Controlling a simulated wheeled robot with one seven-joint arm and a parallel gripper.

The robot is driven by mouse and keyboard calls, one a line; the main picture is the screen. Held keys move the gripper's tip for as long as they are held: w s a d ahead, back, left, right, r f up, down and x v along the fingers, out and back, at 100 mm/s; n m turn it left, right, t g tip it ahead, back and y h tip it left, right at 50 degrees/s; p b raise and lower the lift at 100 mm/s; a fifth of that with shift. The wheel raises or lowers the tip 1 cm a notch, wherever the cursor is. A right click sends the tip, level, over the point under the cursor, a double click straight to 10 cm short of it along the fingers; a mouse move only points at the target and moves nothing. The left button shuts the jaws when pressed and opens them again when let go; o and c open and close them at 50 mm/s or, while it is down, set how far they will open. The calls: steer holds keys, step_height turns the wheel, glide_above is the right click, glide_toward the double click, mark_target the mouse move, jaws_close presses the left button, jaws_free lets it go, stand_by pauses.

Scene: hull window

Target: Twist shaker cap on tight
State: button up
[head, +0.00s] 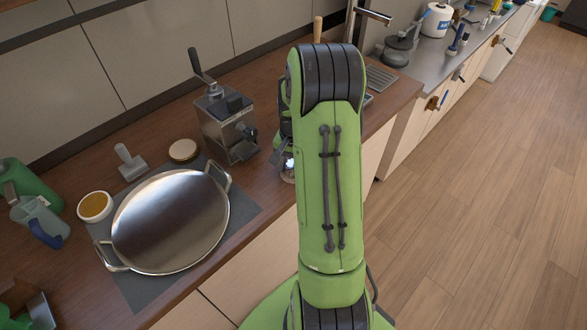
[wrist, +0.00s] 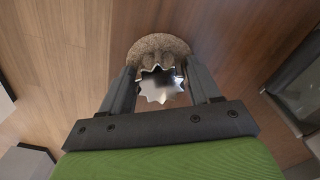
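In the wrist view a shiny, jagged-edged metal piece (wrist: 160,86) lies between the two dark fingers of my gripper (wrist: 158,68). A rounded, speckled brown piece (wrist: 160,46) shows just beyond it, at the fingertips. Either could belong to the shaker or its cap; I cannot tell which. The fingers stand apart on both sides of the metal piece. I cannot tell whether they press on it. In the head view my green arm hides most of the gripper; only a small shiny bit (head: 287,172) shows at its left edge, near the counter front.
On the wooden counter (head: 262,205) stand a wide steel pan (head: 170,222) on a grey mat, a metal grinder (head: 228,125), a small bowl (head: 95,207), a round lid (head: 183,150) and a jug (head: 40,220). A tap (head: 372,15) rises behind my arm. Open floor (head: 490,200) lies to the right.

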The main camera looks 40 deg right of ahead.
steer(key=c, duration=0.7)
steer(key=shift+r, duration=0.1)
steer(key=shift+c, duration=0.3)
steer(key=shift+r+p, duration=0.5)
steer(key=shift+r, duration=0.1)
steer(key=shift+r+p, duration=2.3)
steer(key=shift+r, duration=0.75)
steer(key=shift+f, duration=0.1)
